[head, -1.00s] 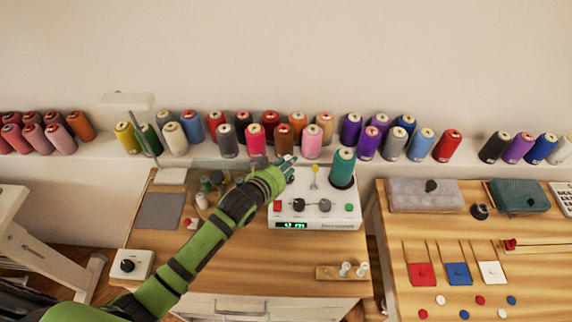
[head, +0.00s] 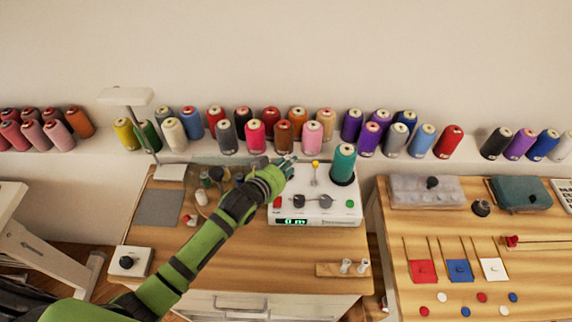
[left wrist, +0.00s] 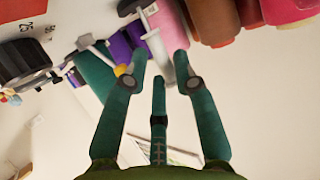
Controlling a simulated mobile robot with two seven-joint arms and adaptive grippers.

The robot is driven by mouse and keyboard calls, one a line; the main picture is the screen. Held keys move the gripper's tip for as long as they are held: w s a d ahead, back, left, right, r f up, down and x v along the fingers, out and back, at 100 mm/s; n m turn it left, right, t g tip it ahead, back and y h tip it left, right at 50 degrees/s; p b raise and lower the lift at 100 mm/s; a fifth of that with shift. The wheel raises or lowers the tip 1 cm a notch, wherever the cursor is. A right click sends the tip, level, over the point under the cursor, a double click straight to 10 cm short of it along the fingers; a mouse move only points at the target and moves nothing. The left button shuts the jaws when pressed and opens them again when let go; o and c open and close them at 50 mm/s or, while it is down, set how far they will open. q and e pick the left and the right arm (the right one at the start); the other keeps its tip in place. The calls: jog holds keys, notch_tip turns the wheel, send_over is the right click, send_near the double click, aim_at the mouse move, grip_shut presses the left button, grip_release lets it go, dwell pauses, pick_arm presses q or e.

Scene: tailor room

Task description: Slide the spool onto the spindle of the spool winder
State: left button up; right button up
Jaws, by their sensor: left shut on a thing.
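The spool winder (head: 318,216) is a white box on the wooden table, with a lit green display, knobs and a yellow-tipped lever (head: 315,165). A teal thread cone (head: 343,165) stands at its right rear. My left gripper (head: 288,165) is over the winder's left rear part. My right gripper is not in view.
Two small white spools (head: 353,267) stand on a wooden holder (head: 328,270) at the front right. Many thread cones line the shelf behind. A lamp (head: 127,97) stands at the left rear. A second table (head: 450,245) holds boxes and coloured pieces.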

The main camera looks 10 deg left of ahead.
pick_arm(q)
jog(key=shift+f+b, duration=0.5)
jog(key=shift+f, duration=0.4)
jog(key=o, duration=0.8)
jog(key=v, duration=1.2)
jog(key=shift+s, duration=0.1)
